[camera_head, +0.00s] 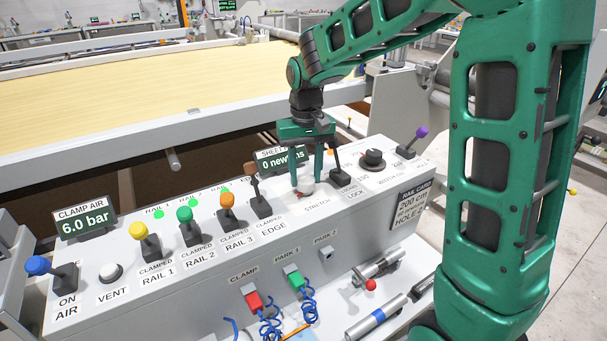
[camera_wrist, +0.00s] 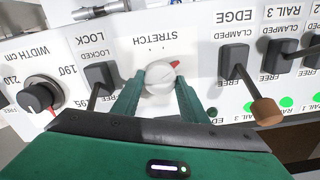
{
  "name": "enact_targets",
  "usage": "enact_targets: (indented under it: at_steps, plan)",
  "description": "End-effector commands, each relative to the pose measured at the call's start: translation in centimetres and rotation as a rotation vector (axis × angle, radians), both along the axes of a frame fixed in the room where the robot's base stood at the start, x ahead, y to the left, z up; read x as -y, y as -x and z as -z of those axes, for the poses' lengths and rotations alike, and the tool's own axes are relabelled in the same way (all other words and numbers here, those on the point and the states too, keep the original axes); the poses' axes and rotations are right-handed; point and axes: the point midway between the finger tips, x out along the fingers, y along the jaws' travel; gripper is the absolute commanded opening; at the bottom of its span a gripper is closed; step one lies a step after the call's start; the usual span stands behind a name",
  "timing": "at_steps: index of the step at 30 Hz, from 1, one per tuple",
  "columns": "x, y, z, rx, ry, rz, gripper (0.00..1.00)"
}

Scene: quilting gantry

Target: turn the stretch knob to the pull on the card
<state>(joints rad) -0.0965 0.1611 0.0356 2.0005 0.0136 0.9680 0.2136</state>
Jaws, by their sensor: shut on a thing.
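The stretch knob (camera_head: 305,186) is white with a red pointer and stands on the sloped console top, above the STRETCH label. In the wrist view the knob (camera_wrist: 160,78) sits between my two green fingers, its red pointer toward the upper right of that picture. My gripper (camera_head: 305,181) points down and is shut on the knob; it also shows in the wrist view (camera_wrist: 160,85). The dark rail card (camera_head: 411,206) on the console's right front reads 200 cm; its pull line is too small to read. The sheet pull display (camera_head: 281,161) reads 0 newtons, partly hidden.
The edge lever (camera_head: 256,190) with a brown knob stands left of my gripper. The lock lever (camera_head: 338,160) and the black width knob (camera_head: 372,158) stand to the right. Yellow, green and orange rail levers line the left, under lit green lamps. The clamp air display (camera_head: 84,221) reads 6.0 bar.

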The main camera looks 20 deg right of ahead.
Motion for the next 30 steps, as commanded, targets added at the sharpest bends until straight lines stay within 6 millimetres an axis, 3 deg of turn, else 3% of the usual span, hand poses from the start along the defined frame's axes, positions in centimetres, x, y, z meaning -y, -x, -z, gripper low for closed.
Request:
enact_targets:
  at_steps: [17, 18, 20, 30]
  plan:
    - [-0.06, -0.08, -0.10, 0.003, -0.001, 0.037, 0.17]
    - [-0.07, -0.08, -0.10, 0.003, -0.001, 0.037, 0.44]
    - [-0.07, -0.07, -0.09, 0.003, -0.001, 0.037, 0.58]
    - [-0.05, -0.04, -0.23, 0.002, -0.001, 0.037, 0.58]
